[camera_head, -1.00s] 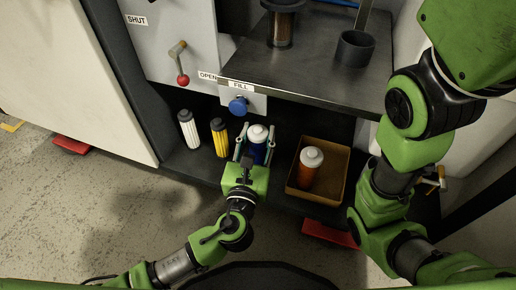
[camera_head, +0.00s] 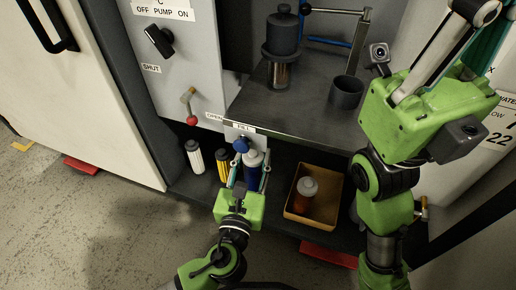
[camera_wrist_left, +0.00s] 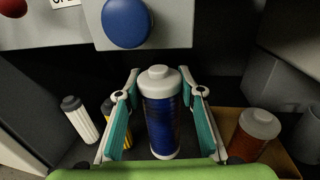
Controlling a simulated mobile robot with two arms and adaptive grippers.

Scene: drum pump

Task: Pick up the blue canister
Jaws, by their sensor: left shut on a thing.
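The blue canister (camera_head: 250,172) has a white cap and stands upright on the low dark shelf, under the blue FILL knob; I cannot tell if its base is clear of the shelf. My left gripper (camera_head: 249,168) reaches it from the front, shut on it, with one finger on each side. In the left wrist view the canister (camera_wrist_left: 161,112) is upright between the teal finger pads (camera_wrist_left: 160,85). My right gripper (camera_head: 472,40) is raised at the upper right of the head view; its fingertips are not clear.
A white canister (camera_head: 194,157) and a yellow one (camera_head: 223,165) stand left of the blue one. An open brown box (camera_head: 327,213) to the right holds an orange canister (camera_head: 305,194). The blue knob (camera_head: 240,145) and metal counter (camera_head: 290,112) are close above.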

